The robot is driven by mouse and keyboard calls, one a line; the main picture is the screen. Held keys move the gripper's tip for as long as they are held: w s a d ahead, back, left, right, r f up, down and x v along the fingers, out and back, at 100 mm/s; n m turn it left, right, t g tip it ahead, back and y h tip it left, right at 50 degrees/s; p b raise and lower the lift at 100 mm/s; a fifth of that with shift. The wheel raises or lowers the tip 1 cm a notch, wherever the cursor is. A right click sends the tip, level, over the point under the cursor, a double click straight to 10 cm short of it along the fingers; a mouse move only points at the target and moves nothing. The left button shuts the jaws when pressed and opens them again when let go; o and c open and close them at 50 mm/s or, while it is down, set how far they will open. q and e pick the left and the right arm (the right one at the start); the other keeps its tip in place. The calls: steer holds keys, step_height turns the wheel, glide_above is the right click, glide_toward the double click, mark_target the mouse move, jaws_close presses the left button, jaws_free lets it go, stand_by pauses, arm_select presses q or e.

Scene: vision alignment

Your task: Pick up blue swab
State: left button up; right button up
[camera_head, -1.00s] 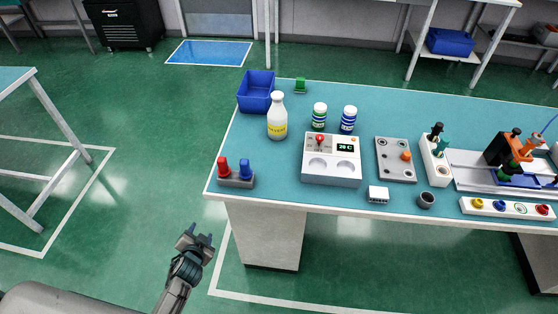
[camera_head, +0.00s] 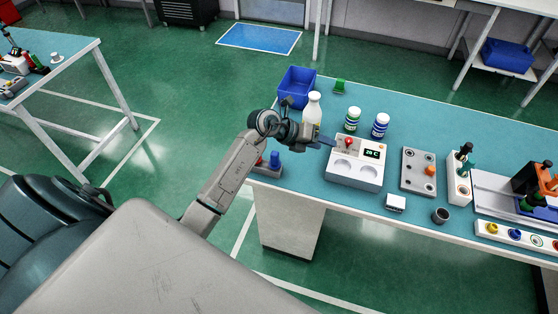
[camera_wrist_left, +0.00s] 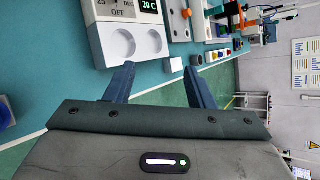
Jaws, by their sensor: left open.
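The blue swab (camera_head: 275,160) stands in a small stand at the near left corner of the table, beside a red one (camera_head: 261,160). My left gripper (camera_head: 323,139) is above the table, to the right of and beyond the blue swab, in front of the white bottle. My left wrist and forearm hide part of the stand. In the left wrist view the left gripper (camera_wrist_left: 160,72) has its two fingers apart with nothing between them. A blurred blue shape (camera_wrist_left: 5,113) at the left edge of that view may be the blue swab. My right gripper is not seen.
A white heater device (camera_head: 355,173) is close to the left fingers. A white bottle (camera_head: 313,104), a blue bin (camera_head: 297,84) and two capped jars (camera_head: 353,117) are behind. A grey block (camera_head: 418,173) and a small cup (camera_head: 440,215) lie further right.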

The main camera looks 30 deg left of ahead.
arm_select(q)
steer(key=a+f+g+y, duration=0.2)
steer(key=a+g+y, duration=0.15)
steer(key=a, duration=0.25)
steer(key=r+g+y, duration=0.1)
steer(key=g+y, duration=0.3)
steer(key=y, duration=0.1)
glide_above(274, 152)
steer(key=shift+w+d+n, duration=0.25)
steer(key=shift+w+n, duration=0.05)
steer(key=shift+n, duration=0.1)
steer(key=shift+s+a, duration=0.15)
step_height(274, 152, down, 6)
steer(key=b, duration=0.5)
steer(key=shift+r, duration=0.15)
steer(key=f+b, duration=0.4)
steer(key=f, duration=0.1)
steer(key=shift+s+f, duration=0.1)
steer(key=shift+s, duration=0.1)
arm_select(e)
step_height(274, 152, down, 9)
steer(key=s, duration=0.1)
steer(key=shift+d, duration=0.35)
arm_select(q)
steer(key=c, duration=1)
steer(key=shift+r, duration=0.25)
steer(key=shift+c, duration=0.2)
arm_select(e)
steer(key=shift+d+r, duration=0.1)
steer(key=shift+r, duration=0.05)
